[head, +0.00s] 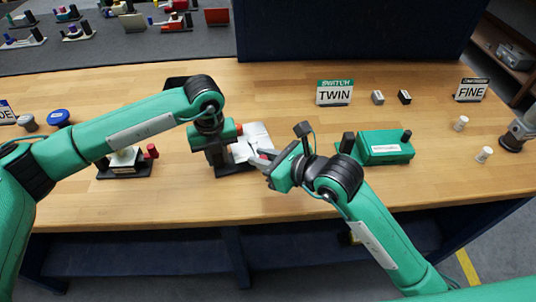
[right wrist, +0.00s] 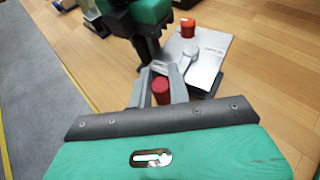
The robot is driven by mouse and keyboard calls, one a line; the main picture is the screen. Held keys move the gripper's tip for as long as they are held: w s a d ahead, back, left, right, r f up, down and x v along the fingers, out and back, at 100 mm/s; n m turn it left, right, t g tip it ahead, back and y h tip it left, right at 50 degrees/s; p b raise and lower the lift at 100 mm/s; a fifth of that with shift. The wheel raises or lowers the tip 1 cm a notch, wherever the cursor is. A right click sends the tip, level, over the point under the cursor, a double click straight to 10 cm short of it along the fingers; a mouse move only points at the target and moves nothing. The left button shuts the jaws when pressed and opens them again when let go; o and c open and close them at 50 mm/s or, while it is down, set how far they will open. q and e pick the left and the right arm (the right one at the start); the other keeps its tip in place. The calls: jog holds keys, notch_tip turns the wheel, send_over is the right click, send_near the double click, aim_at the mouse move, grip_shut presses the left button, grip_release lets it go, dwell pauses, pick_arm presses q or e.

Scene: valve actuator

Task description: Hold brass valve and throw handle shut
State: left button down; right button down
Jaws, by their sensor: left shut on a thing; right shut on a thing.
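The valve unit (head: 256,135) is pale silver-grey, not visibly brass, on a dark base (head: 236,170) near the table's middle. In the right wrist view it shows as a labelled silver plate (right wrist: 208,58) with a red cap (right wrist: 189,27). My left gripper (head: 216,160) points down at its left side, shut on the valve, its grip partly hidden by its own body. My right gripper (head: 263,158) comes from the right, shut on the red handle knob (right wrist: 160,88), which sits between its fingers. The two grippers are close together.
A smaller unit with a red knob (head: 151,151) stands left, under my left arm. A green box unit (head: 385,147) stands right. The TWIN sign (head: 334,93) and two small blocks stand behind; pale pegs (head: 484,154) lie at far right. The front table edge is clear.

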pick_arm(q)
jog(key=shift+s+f, duration=0.1)
jog(key=shift+f, duration=0.15)
pick_arm(e)
jog(key=shift+a+f+m+h, duration=0.1)
jog(key=shift+a+m+h, duration=0.05)
jog(key=shift+m+h, duration=0.15)
jog(key=c, duration=1.3)
grip_release()
jog(key=v, duration=0.7)
jog(key=shift+s, duration=0.4)
